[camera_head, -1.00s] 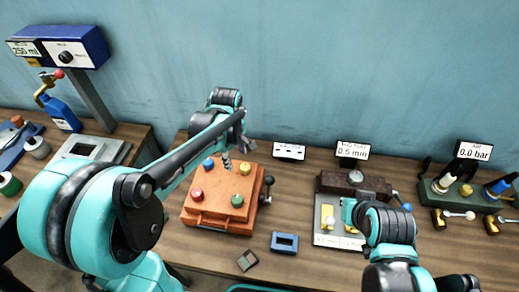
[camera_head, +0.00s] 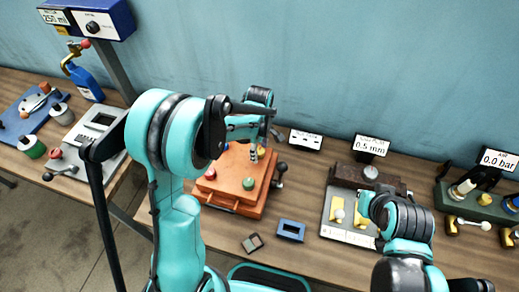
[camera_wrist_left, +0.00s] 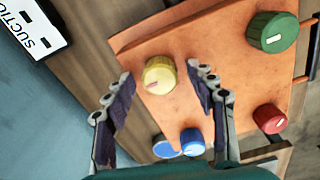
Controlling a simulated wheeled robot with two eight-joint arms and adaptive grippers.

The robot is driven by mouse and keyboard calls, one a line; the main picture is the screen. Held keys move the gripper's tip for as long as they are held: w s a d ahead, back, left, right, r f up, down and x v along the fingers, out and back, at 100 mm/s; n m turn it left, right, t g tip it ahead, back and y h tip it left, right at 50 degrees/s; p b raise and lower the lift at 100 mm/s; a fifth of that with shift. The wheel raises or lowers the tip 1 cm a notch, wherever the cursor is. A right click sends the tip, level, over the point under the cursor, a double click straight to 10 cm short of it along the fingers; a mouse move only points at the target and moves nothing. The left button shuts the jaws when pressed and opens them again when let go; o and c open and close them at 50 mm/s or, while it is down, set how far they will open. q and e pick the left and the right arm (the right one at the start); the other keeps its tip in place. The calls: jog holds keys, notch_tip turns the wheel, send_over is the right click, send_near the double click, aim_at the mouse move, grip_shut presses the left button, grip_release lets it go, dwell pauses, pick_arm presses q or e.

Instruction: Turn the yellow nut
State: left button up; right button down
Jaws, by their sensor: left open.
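The yellow nut (camera_wrist_left: 159,75) is a round knob with a pale mark on top. It sits on the orange block (camera_wrist_left: 140,42). In the head view the nut (camera_head: 261,151) is partly hidden behind my left gripper (camera_head: 254,153). In the left wrist view my left gripper (camera_wrist_left: 161,82) is open, one finger on each side of the nut in the picture. Gaps show on both sides; I cannot tell whether the fingertips are level with it. My right gripper (camera_head: 365,203) is by the grey plate at the right, its fingers mostly hidden by its arm.
The block also bears a green knob (camera_wrist_left: 273,32), a red knob (camera_wrist_left: 269,118) and a blue knob (camera_wrist_left: 192,142). A black-tipped lever (camera_head: 280,170) stands at the block's right side. A white suction sign (camera_head: 305,139) stands behind.

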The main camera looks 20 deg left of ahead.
pick_arm(q)
jog(key=c, duration=1.2)
jog(key=shift+o, duration=0.2)
